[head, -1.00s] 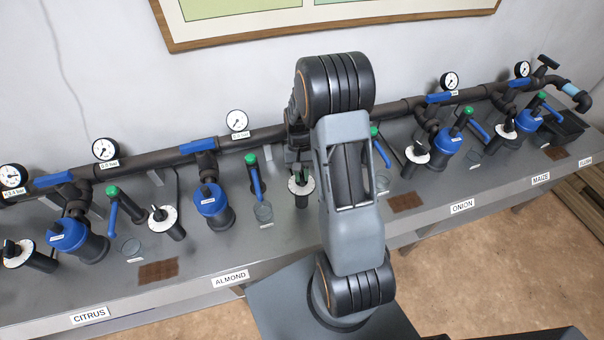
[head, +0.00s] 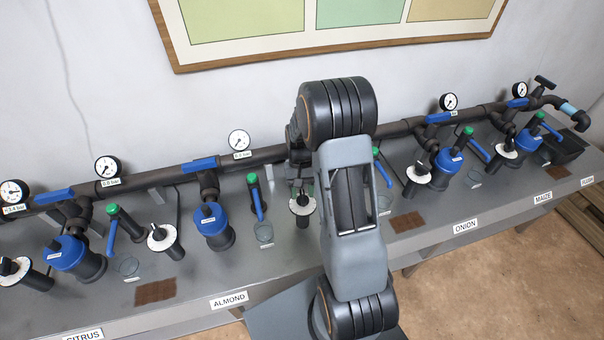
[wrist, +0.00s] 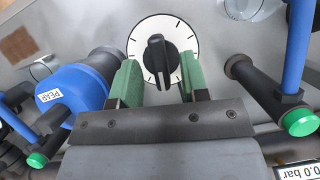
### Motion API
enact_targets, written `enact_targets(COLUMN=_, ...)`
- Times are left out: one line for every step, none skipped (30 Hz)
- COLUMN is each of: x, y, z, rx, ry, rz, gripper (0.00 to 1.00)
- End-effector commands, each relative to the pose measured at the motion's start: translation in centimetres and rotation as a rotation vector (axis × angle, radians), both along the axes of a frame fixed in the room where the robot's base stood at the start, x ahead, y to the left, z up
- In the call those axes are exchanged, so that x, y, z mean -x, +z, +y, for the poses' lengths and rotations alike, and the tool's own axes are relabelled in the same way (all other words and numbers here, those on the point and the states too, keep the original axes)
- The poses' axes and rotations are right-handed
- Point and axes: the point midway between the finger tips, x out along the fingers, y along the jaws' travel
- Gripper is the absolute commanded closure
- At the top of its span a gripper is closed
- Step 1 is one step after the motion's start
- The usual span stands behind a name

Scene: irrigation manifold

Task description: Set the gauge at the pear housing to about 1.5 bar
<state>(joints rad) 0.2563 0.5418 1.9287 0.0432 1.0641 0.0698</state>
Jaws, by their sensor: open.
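The pear housing (wrist: 72,95) is a blue-capped body labelled PEAR at the left of the wrist view. My arm hides it in the head view. Beside it is a white dial (wrist: 182,32) with a black pointer knob (wrist: 157,62); the dial also shows in the head view (head: 302,207). My gripper (wrist: 157,80) is open, its green fingers on either side of the knob with a small gap at each side. A tag reading 0.0 bar (wrist: 297,171) shows at the wrist view's corner. In the head view, a round gauge (head: 239,141) stands left of the dial; its needle is too small to read.
Green-tipped valves with blue handles (wrist: 300,122) stand on both sides of the dial. The almond housing (head: 213,228) is to the left, the onion housing (head: 450,161) to the right. A dark pipe (head: 138,184) runs behind. The bench's front strip is mostly clear.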

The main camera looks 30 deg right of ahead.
Motion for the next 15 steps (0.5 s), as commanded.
enact_targets(x=-0.4, y=0.7, z=-0.1, rx=0.002, ry=0.0, rz=-0.005, gripper=0.58)
enact_targets(x=-0.6, y=1.1, z=-0.2, rx=0.002, ry=0.0, rz=-0.006, gripper=0.58)
enact_targets(x=-0.8, y=1.9, z=-0.3, rx=0.002, ry=0.0, rz=-0.006, gripper=0.58)
enact_targets(x=-1.1, y=2.4, z=-0.4, rx=0.002, ry=0.0, rz=-0.007, gripper=0.58)
enact_targets(x=-1.3, y=3.0, z=-0.5, rx=0.002, ry=0.0, rz=-0.007, gripper=0.58)
enact_targets(x=-1.6, y=3.8, z=-0.6, rx=0.002, ry=0.0, rz=-0.007, gripper=0.58)
enact_targets(x=-1.8, y=4.4, z=-0.7, rx=0.002, ry=0.0, rz=-0.006, gripper=0.58)
enact_targets(x=-2.1, y=5.0, z=-0.8, rx=0.002, ry=0.0, rz=-0.006, gripper=0.58)
enact_targets(x=-2.3, y=5.7, z=-0.9, rx=0.002, ry=0.0, rz=-0.006, gripper=0.58)
enact_targets(x=-2.5, y=6.3, z=-1.0, rx=0.002, ry=0.0, rz=-0.005, gripper=0.58)
enact_targets(x=-2.7, y=6.8, z=-1.0, rx=0.002, ry=0.0, rz=-0.006, gripper=0.58)
enact_targets(x=-3.0, y=7.5, z=-1.1, rx=0.002, ry=0.0, rz=-0.005, gripper=0.58)
enact_targets(x=-3.2, y=8.0, z=-1.2, rx=0.001, ry=0.0, rz=-0.004, gripper=0.58)
enact_targets(x=-3.4, y=8.4, z=-1.2, rx=0.001, ry=0.0, rz=-0.004, gripper=0.58)
enact_targets(x=-3.5, y=9.0, z=-1.3, rx=0.001, ry=0.0, rz=-0.003, gripper=0.58)
